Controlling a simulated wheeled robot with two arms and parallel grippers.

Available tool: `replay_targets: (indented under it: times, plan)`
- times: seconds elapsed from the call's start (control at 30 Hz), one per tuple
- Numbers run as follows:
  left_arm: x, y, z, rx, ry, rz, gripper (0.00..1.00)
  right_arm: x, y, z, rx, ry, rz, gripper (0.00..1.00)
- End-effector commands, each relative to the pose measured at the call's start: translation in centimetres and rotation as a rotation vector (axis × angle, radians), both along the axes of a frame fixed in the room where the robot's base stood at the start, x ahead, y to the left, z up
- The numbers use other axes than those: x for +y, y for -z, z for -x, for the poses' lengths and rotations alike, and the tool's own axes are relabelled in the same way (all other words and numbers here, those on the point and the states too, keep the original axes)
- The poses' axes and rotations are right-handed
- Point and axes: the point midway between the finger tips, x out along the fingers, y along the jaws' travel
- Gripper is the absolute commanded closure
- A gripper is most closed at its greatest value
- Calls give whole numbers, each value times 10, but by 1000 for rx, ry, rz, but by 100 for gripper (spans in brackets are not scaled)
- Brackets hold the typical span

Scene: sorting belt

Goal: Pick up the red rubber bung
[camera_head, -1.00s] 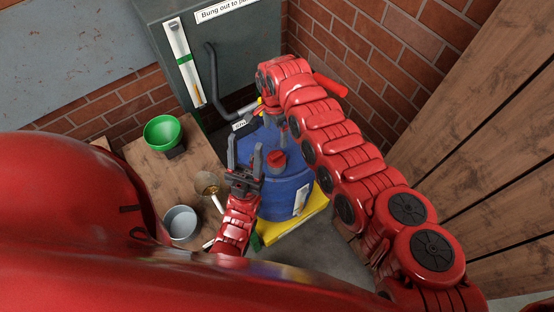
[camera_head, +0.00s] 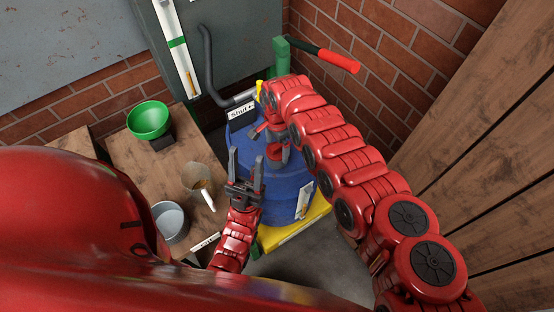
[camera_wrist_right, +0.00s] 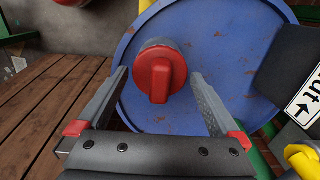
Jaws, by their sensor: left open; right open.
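The red rubber bung (camera_head: 275,152) sits in the top of the blue drum (camera_head: 287,184). In the right wrist view the bung (camera_wrist_right: 160,72) stands up from the rusty blue drum top (camera_wrist_right: 222,62), with a raised grip bar across it. My right gripper (camera_wrist_right: 160,77) is open, its fingers on either side of the bung with visible gaps. In the head view the right gripper (camera_head: 267,130) is over the drum, partly hidden by its arm. My left gripper (camera_head: 245,160) is open and empty, fingers pointing up the picture, in front of the drum's left side.
A wooden bench on the left holds a green funnel (camera_head: 150,118), a clear beaker (camera_head: 197,178) and a metal pot (camera_head: 170,221). A "Shut" sign (camera_head: 241,111) hangs by the drum. A red-handled lever (camera_head: 325,56) and brick wall stand behind. The drum stands on a yellow base (camera_head: 292,238).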

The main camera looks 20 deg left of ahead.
Motion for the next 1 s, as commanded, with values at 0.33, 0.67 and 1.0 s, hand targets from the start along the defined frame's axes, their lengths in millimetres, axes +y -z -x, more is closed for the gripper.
replay_targets:
  times: [0.33, 0.67, 1.0]
  plan:
    - [0, 3, 0, -1, 0, 0, 50, 0, 3, 0, -1, 0, -1, 16]
    - [0, 3, 0, 0, 0, 0, 50, 0, 3, 0, -1, 0, -1, 76]
    - [0, 3, 0, 0, 0, 0, 50, 0, 3, 0, -1, 0, 0, 99]
